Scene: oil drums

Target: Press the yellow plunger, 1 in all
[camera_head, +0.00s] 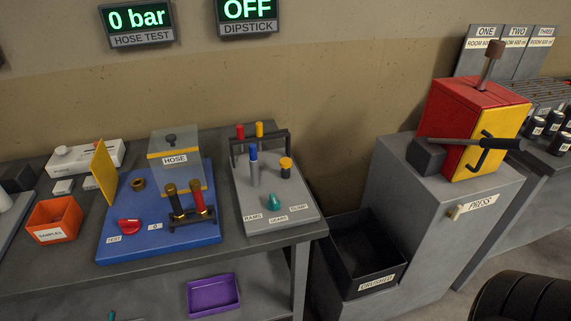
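A grey board (267,217) on the bench bears several small coloured fittings. A yellow-topped cylinder (259,129) stands at the back by a dark bar frame, to the right of a red-topped one (240,131). A yellow-orange cap on a dark stem (285,164) stands at the board's right side. I cannot tell which of these yellow parts is the plunger. A blue-topped grey cylinder (253,165) stands in front of the frame, and a teal piece (274,202) is near the front. Neither of my grippers is in view.
A blue board (150,243) with a clear HOSE cover is on the left. An orange SAMPLES box (54,219) stands beside it. A red and yellow press (470,120) with a long lever stands on a grey cabinet at right. A black bin (378,285) sits lower. A dark ribbed round shape fills the lower right corner.

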